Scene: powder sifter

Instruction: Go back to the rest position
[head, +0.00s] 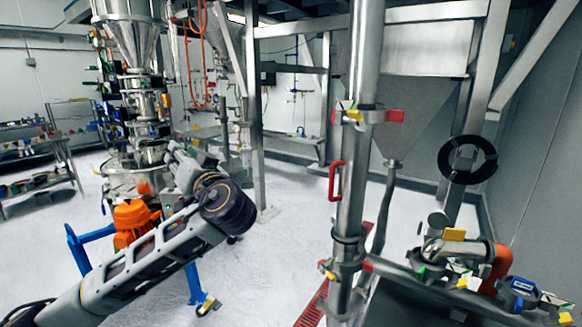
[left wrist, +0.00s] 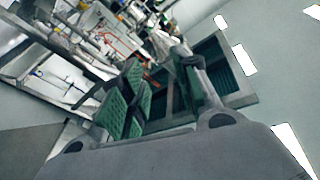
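My left arm comes in from the lower left of the head view and reaches up towards the middle left. Its left gripper (head: 183,158) is at the far end, in front of the steel processing column (head: 150,130), and looks small there. In the left wrist view the two green-padded fingers of the left gripper (left wrist: 160,75) stand apart with background showing between them and nothing held. Whether the gripper touches the column is not clear. My right gripper is in neither view.
An orange motor (head: 133,217) on a blue stand is beside my left arm. A vertical steel pipe (head: 355,150) with red clamps stands in the middle. A black ring (head: 467,160) and pipe fittings are at the right. Shelves (head: 35,160) stand far left. White floor between is open.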

